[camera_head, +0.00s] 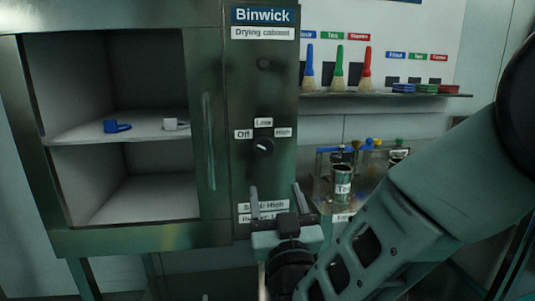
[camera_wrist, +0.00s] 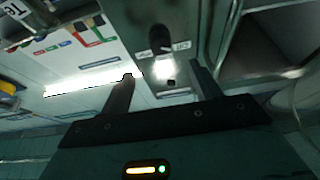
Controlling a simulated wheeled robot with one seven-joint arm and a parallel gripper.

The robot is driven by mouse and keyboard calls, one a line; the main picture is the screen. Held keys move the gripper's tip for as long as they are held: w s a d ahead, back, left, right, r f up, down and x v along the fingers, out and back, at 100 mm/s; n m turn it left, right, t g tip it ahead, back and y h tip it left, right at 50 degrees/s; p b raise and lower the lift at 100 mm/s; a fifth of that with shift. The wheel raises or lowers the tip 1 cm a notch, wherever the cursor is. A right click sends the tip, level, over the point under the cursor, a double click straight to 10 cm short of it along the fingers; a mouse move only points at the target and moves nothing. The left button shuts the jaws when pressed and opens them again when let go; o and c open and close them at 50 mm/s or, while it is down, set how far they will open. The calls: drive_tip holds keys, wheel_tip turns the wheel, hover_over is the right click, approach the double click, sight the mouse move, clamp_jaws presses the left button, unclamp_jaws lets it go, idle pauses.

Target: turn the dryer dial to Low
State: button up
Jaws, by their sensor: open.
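The dryer dial (camera_head: 263,147) is a round black knob on the front panel of the Binwick drying cabinet (camera_head: 215,150). The labels Off, Low and High sit around it to the left, above and right. A pale mark shows on the knob; I cannot tell for sure which label it points to. My gripper (camera_head: 275,190) is open and empty below the dial, its two fingers pointing up toward the panel. In the wrist view a dark knob (camera_wrist: 160,40) shows beyond and between the open fingers (camera_wrist: 157,80), apart from them.
The cabinet's left compartment is open, with a blue item (camera_head: 117,126) and a white item (camera_head: 175,124) on its shelf (camera_head: 80,135). Brushes (camera_head: 338,72) stand on a wall shelf (camera_head: 430,95) at right. A metal cup (camera_head: 342,183) stands below, near my arm.

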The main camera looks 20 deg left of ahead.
sight(266, 152)
drive_tip(key=p+x, duration=0.1)
drive_tip(key=x, duration=1)
drive_tip(key=shift+w+a+r+p, duration=0.1)
drive_tip(key=shift+w+a+p, duration=0.15)
drive_tip(key=shift+w+p, duration=0.05)
drive_tip(key=c, duration=1)
